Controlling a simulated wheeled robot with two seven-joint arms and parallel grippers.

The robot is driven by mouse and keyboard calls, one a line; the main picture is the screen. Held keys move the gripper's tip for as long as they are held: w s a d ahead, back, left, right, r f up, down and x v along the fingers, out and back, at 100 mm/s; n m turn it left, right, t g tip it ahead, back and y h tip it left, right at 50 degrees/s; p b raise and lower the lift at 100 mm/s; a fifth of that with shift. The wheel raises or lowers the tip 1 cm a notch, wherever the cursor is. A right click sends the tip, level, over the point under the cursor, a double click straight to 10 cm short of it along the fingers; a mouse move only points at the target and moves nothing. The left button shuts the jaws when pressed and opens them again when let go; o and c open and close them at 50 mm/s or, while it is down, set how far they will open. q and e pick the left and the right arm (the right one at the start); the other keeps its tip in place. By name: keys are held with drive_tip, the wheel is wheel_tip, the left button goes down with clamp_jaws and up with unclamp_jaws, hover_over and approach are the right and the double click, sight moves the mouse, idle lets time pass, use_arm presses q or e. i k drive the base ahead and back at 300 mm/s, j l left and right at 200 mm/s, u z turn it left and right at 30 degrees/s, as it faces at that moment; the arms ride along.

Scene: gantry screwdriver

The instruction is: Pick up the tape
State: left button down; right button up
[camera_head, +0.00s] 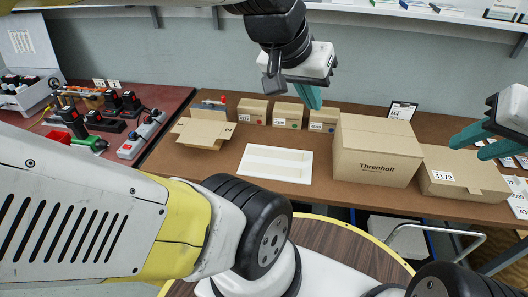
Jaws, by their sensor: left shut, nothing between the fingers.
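A small grey and red item that looks like a tape dispenser (212,103) lies at the back of the brown table, behind the open carton; its details are too small to tell. My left gripper (314,99) has its teal fingers together, pointing down with nothing between them. It appears above the small boxes, well to the right of the dispenser. My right gripper (484,142) is at the right edge, its teal fingers apart and empty, in front of the carton labelled 4172.
An open carton (199,133) stands at the left of the table. A white sheet with beige strips (275,163) lies mid-table. Several small boxes (287,115) line the back. A large Threnholt carton (374,155) and the 4172 carton (462,178) fill the right. Tools crowd the red bench (148,95).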

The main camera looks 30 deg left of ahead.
sight(256, 167)
drive_tip(key=u, duration=1)
drive_tip(key=k+l+z, duration=0.1)
drive_tip(key=l+z, duration=0.3)
drive_tip(key=l, duration=0.35)
